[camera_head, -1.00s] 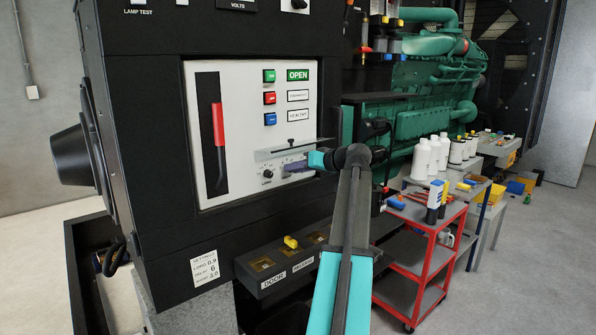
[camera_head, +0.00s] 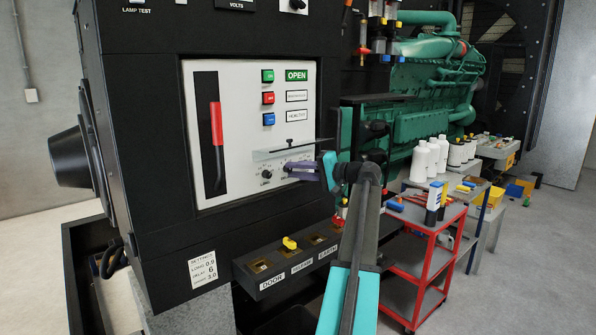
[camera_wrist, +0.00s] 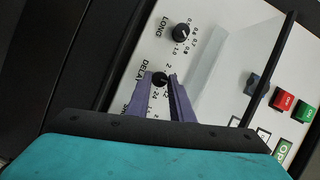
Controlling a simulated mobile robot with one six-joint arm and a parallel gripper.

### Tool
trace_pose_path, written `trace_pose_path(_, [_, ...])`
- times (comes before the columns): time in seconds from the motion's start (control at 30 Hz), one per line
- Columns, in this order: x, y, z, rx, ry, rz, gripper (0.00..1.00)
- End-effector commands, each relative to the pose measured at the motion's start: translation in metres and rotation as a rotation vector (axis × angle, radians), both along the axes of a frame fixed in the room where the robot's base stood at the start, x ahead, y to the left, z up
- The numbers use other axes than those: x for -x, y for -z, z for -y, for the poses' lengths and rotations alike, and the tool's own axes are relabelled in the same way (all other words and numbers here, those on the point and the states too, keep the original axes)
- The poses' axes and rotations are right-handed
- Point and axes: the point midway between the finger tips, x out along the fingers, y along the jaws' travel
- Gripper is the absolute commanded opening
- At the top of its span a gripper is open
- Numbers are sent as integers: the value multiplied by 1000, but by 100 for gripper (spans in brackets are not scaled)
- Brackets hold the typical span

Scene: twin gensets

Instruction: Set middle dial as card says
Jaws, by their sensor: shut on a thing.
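The settings card (camera_head: 203,268) is low on the black cabinet. It appears to read LONG 0.9, DELAY 6 and a third line near 3.0, whose name is blurred. The middle dial, marked DELAY, is a small black knob (camera_wrist: 160,79) on the white breaker panel (camera_head: 240,78). My gripper (camera_head: 288,170) has its purple fingers shut on this knob, one at each side; they also show in the wrist view (camera_wrist: 168,82). The knob's pointer cannot be read clearly. The LONG dial (camera_wrist: 181,33) sits beside it; it also shows in the head view (camera_head: 266,174). The third dial is hidden.
A clear cover (camera_head: 290,149) juts out just above the dials, close over my fingers. A red-handled lever (camera_head: 216,123) and several push buttons (camera_head: 268,98) are on the same panel. A black ledge (camera_head: 285,262) sticks out below. A red cart (camera_head: 425,245) stands at right.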

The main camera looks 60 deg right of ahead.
Motion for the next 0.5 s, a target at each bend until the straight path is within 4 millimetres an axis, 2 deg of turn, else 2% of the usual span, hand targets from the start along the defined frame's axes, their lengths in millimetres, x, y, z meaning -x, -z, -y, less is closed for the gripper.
trace_pose_path(0.2, [1,0,2,-84,6,30,0])
trace_pose_path(0.5, [1,0,2,-111,7,40,0])
